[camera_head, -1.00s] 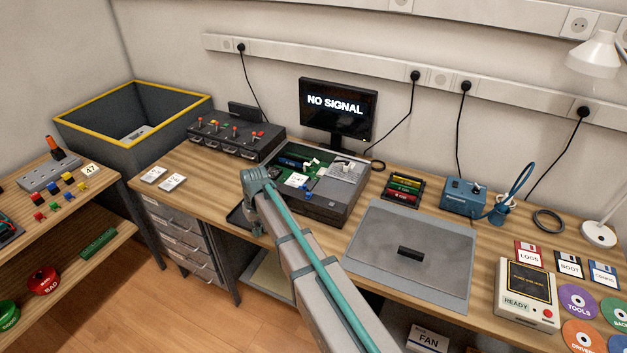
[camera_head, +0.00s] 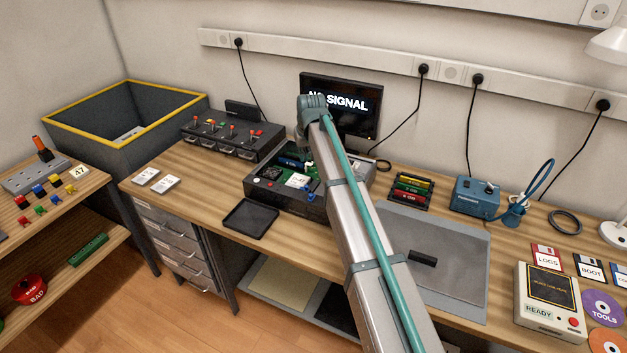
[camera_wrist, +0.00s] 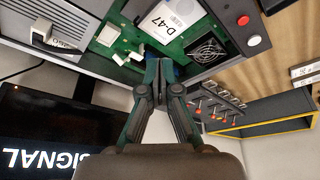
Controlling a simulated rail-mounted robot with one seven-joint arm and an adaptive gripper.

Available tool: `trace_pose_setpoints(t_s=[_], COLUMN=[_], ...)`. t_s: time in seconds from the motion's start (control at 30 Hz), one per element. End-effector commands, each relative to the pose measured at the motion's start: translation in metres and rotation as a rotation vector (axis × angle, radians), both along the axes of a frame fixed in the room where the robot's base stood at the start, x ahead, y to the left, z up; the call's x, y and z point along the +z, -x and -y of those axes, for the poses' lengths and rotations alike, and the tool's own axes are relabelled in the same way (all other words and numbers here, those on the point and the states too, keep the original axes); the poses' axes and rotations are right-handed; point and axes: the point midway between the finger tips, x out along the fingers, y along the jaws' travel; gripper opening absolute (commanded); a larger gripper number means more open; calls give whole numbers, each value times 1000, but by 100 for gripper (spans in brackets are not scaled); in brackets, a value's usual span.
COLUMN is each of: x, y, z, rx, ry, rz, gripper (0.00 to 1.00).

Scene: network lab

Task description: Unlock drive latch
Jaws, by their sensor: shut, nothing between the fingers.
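The open computer case (camera_head: 285,205) stands on the bench with its green board exposed. In the wrist view the board (camera_wrist: 105,45) carries a white D-47 label (camera_wrist: 170,22), a fan (camera_wrist: 207,50) and small white clips (camera_wrist: 118,59). A silver drive (camera_wrist: 75,15) with a white part (camera_wrist: 40,32) lies at the upper left of that view. I cannot tell which part is the drive latch. My gripper (camera_wrist: 163,66) is shut and empty, its tips in front of a blue part at the board's edge; contact is unclear.
A monitor (camera_head: 360,100) reading NO SIGNAL stands behind the case. A black box with coloured levers (camera_head: 220,138) is to its left. A black tray (camera_head: 250,219) lies in front, and a grey mat (camera_head: 455,255) is at the right. The bench's front left is mostly clear.

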Motion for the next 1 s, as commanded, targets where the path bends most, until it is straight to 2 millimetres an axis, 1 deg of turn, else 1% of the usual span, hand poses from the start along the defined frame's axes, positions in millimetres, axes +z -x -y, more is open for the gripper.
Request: trace_pose_setpoints(t_s=[0.23, 0.37, 0.53, 0.8, 0.87, 0.9, 0.93, 1.0], x=[-2, -10, -33, -82, -92, -95, -94, -95], y=[-1, -4, -12, -29, -32, -28, -19, -10], z=[0, -1, -5, -11, -13, -11, -8, -4], rx=[0, 0, 0, 0, 0, -1, -1, -1], ry=[0, 0, 0, 1, 0, 1, 0, 0], rz=[-1, -1, -3, -4, -3, -3, -2, -1], gripper=[0, 0, 0, 0, 0, 0, 0, 0])
